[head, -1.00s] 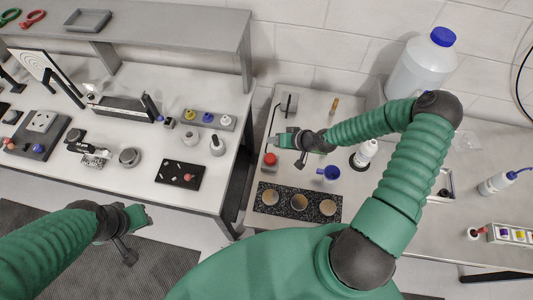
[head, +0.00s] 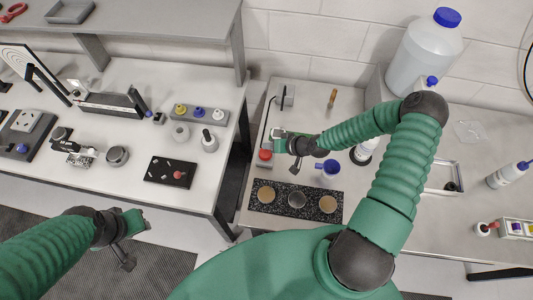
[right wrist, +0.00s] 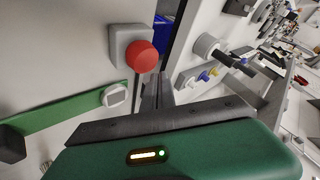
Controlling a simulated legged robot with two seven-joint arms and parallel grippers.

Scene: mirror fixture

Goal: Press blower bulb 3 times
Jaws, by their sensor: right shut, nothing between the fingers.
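A small grey-white, bulb-shaped object with a dark tip (head: 209,141) stands upright near the right edge of the left bench; I cannot tell for sure whether it is the blower bulb. A red dome on a grey block (head: 264,156) stands on the right bench, and it also shows in the right wrist view (right wrist: 141,56). My right gripper (head: 279,140) is shut and empty, just beside and above the red dome, apart from it. Its dark fingers (right wrist: 158,92) show in the wrist view. My left gripper (head: 139,221) hangs in front of the left bench; its jaws are unclear.
A large bottle with a blue cap (head: 424,58) stands behind my right arm. A gap separates the two benches.

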